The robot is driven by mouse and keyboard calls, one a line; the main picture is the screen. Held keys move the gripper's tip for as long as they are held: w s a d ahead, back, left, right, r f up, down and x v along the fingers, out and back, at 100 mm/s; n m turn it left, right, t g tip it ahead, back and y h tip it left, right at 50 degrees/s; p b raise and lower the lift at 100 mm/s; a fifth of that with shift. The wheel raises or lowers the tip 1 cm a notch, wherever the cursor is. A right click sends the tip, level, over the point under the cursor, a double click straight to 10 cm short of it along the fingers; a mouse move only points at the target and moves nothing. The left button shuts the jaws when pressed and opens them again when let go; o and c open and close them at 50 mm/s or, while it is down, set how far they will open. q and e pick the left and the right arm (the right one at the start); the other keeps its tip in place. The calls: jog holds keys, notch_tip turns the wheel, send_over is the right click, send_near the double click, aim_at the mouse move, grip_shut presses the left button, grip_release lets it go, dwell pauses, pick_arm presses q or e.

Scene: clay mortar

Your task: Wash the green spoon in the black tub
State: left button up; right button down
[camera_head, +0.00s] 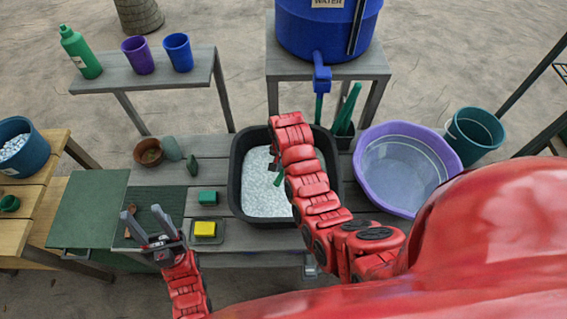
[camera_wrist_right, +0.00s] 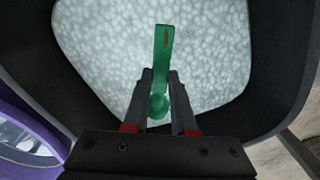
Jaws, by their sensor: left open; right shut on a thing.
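The black tub (camera_head: 236,190) stands on the grey bench and is filled with white foamy water; it also fills most of the right wrist view (camera_wrist_right: 272,60). My right gripper (camera_wrist_right: 160,76) is shut on the green spoon (camera_wrist_right: 162,48) over the foam. The spoon has a reddish-brown mark near the end of its handle. In the head view the spoon (camera_head: 279,178) shows beside my right arm, which hides much of that gripper. I cannot tell whether the spoon touches the foam. My left gripper (camera_head: 143,212) is open and empty over the dark green mat at the left.
A purple basin (camera_head: 365,186) of water stands right of the tub. A blue water tank (camera_head: 305,30) with a tap stands behind it. A yellow sponge (camera_head: 204,229), a green block (camera_head: 208,197) and small pots (camera_head: 149,152) lie left of the tub.

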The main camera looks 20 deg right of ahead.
notch_tip(320, 180, down, 10)
jog(key=b, duration=0.3)
jog(key=shift+f+b, duration=0.25)
jog(key=shift+b, duration=0.1)
jog(key=shift+f, duration=0.15)
jog(key=shift+f+b, duration=0.45)
jog(key=shift+b, duration=0.2)
jog(key=shift+r, duration=0.1)
dwell(0.3)
